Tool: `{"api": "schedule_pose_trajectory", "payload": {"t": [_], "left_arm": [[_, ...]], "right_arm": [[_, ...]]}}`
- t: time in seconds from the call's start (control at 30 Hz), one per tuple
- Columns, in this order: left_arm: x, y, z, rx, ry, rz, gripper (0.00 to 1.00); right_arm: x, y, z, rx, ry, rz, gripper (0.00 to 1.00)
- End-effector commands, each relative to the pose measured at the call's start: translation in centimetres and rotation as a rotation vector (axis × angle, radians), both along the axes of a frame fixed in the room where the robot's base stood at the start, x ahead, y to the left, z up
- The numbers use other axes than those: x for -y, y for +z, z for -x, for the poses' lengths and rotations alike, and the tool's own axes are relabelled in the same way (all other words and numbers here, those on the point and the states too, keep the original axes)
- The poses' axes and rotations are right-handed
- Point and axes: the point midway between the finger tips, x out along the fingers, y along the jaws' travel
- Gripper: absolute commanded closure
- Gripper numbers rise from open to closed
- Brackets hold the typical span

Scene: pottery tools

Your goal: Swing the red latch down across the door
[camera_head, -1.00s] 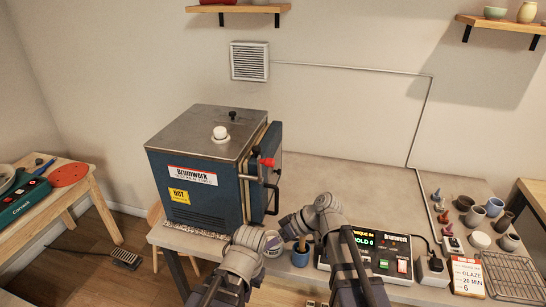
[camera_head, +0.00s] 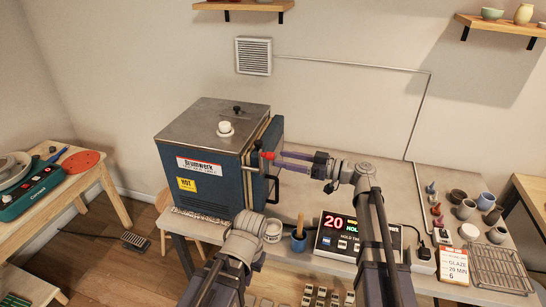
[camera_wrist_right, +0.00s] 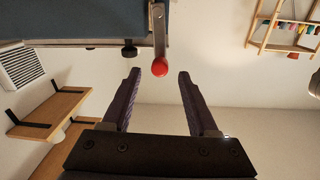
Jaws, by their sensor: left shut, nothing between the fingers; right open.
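The blue kiln (camera_head: 205,165) stands on the table in the head view, its door (camera_head: 270,143) on the right side. The red latch knob (camera_head: 268,156) is beside the door's front edge. In the right wrist view, the knob (camera_wrist_right: 159,65) ends a metal lever. My right gripper (camera_head: 281,159) is open and reaches left to the knob. In the right wrist view, the knob lies in line with the gap between its fingertips (camera_wrist_right: 159,72), with no clear contact. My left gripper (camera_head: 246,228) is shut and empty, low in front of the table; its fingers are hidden.
A door handle (camera_head: 273,188) sticks out just below the knob. Several small pots are at the right. The table behind my right arm is clear.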

Motion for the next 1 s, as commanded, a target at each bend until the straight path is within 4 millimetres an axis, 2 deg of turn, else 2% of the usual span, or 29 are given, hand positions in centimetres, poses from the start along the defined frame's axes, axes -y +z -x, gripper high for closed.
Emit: {"api": "schedule_pose_trajectory", "payload": {"t": [0.1,0.3,0.67,1.0], "left_arm": [[0.0,0.0,0.0,0.0,0.0,0.0,1.0],[0.0,0.0,0.0,0.0,0.0,0.0,1.0],[0.0,0.0,0.0,0.0,0.0,0.0,1.0],[0.0,0.0,0.0,0.0,0.0,0.0,1.0]], "right_arm": [[-1.8,0.0,-0.7,0.0,0.003,0.001,0.4],[-3.6,0.0,-1.4,-0.001,0.002,0.0,0.4],[-4.0,0.0,-1.5,-0.001,-0.001,0.001,0.4],[-4.0,0.0,-1.5,-0.001,0.0,0.001,0.76]]}}
